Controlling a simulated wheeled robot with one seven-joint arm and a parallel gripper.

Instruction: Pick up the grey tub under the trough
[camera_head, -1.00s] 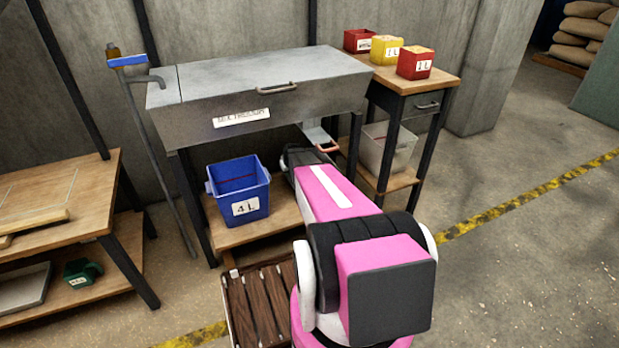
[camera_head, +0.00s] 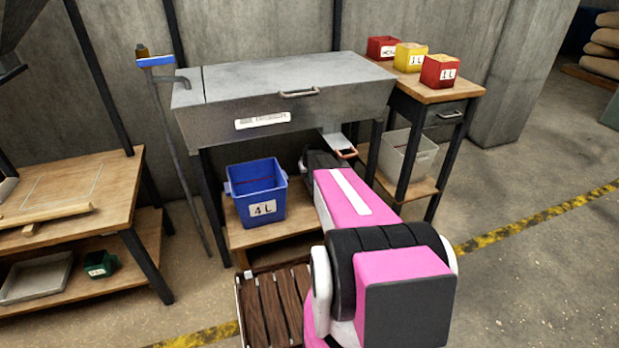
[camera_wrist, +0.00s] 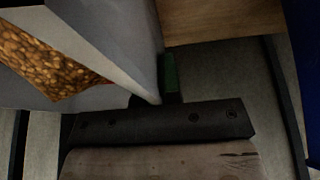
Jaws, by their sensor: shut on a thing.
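In the wrist view, the grey tub (camera_wrist: 112,28) fills the upper left, with golden-brown grain (camera_wrist: 40,66) inside. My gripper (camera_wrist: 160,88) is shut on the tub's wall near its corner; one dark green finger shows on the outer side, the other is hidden.
A blue tub marked 4 L (camera_head: 256,190) stands on the shelf under the trough, left of my arm. A pale bin (camera_head: 408,155) sits under the right-hand table, between dark legs. A slatted wooden platform (camera_head: 275,305) lies in front.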

